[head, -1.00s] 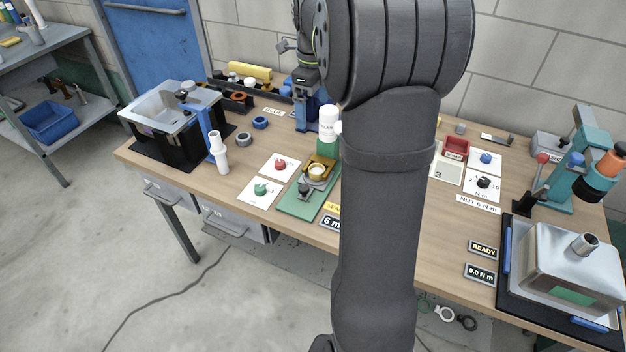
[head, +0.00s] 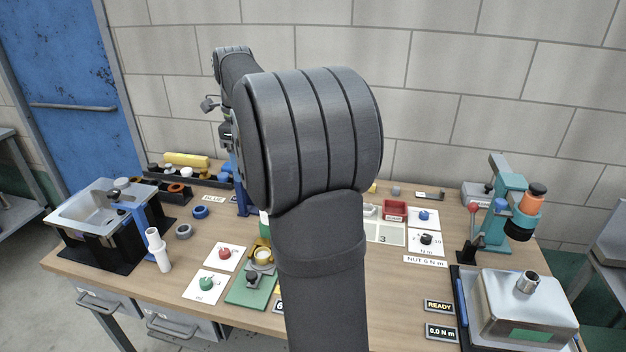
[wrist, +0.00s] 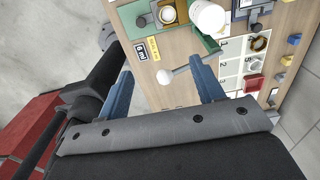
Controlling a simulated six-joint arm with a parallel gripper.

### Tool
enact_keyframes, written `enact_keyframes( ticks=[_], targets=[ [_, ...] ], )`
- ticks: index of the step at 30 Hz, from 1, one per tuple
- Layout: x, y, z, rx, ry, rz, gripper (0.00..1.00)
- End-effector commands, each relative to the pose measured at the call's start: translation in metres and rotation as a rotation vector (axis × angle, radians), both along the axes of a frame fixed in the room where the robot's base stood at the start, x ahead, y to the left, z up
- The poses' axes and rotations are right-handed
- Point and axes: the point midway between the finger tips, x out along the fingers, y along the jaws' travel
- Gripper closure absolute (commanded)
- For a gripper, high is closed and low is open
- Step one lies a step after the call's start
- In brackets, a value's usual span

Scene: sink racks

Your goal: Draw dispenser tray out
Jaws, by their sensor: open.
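What looks like the dispenser is a green stand (head: 244,292) near the table's front; part of it hides behind my arm. A yellow holder with a pale round cup (head: 262,257) sits on its base. In the wrist view it shows at the top: green base (wrist: 130,17), cup (wrist: 167,13) and white bottle (wrist: 207,17). I cannot single out the tray for certain. My gripper (wrist: 160,66) is open, its two blue fingers apart. A white ball knob (wrist: 163,77) appears between them; its depth is unclear.
A sink unit (head: 95,215) stands at the left, with a white tube (head: 158,250) beside it. Red (head: 225,253) and green (head: 207,284) knobs lie on white cards. A teal press (head: 497,215) and a metal box (head: 522,305) stand at the right.

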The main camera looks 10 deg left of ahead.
Motion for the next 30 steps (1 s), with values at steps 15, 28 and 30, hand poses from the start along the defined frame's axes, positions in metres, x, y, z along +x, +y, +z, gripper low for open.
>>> enact_keyframes(
  ticks=[15, 28, 30],
  targets=[
    [-0.057, 0.000, -0.116, -0.002, 0.002, -0.246, 0.50],
    [-0.060, 0.000, -0.182, -0.003, 0.004, -0.262, 0.50],
    [-0.060, 0.000, -0.198, -0.004, 0.004, -0.262, 0.50]
  ],
)
